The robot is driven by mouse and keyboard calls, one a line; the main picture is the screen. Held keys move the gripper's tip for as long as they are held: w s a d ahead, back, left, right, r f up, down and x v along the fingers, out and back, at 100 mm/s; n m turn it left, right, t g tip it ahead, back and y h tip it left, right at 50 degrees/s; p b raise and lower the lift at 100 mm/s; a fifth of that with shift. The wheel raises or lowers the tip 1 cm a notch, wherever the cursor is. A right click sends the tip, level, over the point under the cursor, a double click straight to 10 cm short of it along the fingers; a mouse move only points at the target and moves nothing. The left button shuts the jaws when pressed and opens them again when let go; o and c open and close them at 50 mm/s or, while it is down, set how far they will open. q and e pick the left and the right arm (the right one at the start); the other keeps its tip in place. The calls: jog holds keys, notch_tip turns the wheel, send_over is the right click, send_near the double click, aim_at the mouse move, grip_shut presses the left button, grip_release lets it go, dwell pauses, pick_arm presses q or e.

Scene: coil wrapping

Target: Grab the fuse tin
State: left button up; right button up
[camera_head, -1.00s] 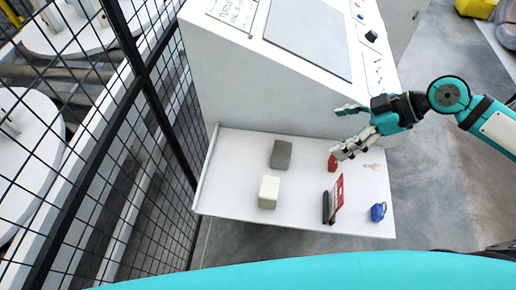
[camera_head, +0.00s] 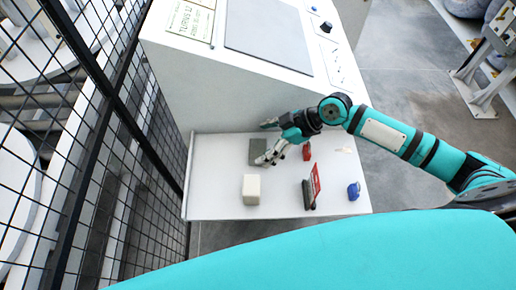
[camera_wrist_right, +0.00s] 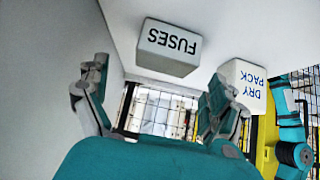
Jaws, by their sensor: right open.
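The fuse tin is a grey box (camera_head: 257,151) at the back of the white shelf, close to the cabinet front. In the right wrist view the tin (camera_wrist_right: 168,48) shows the upside-down label "FUSES". My right gripper (camera_head: 266,142) is open beside the tin's right side, with its fingers pointing left; one finger overlaps the tin's lower right part in the head view. In the right wrist view the gripper (camera_wrist_right: 157,85) has its fingers spread, and the tin appears beyond and between them. I cannot tell whether they touch. My left gripper is not in view.
A white box (camera_head: 251,190) labelled "DRY PACK" stands in front of the tin. A red item (camera_head: 307,152), a red and black item (camera_head: 312,187) and a blue padlock-like item (camera_head: 353,191) lie to the right on the shelf (camera_head: 215,208). A black mesh fence (camera_head: 95,140) runs along the left.

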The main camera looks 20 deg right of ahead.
aim_at(256, 148)
jog(key=p+x, duration=0.1)
jog(key=x, duration=0.2)
jog(key=shift+a+f+p, duration=0.15)
jog(key=shift+a+p, duration=0.2)
jog(key=shift+a, duration=0.05)
jog(key=shift+a+f, duration=0.2)
jog(key=shift+f, duration=0.15)
jog(key=shift+d, duration=0.1)
jog(key=shift+c, duration=0.2)
jog(key=shift+c, duration=1.2)
jog(key=c, duration=1.1)
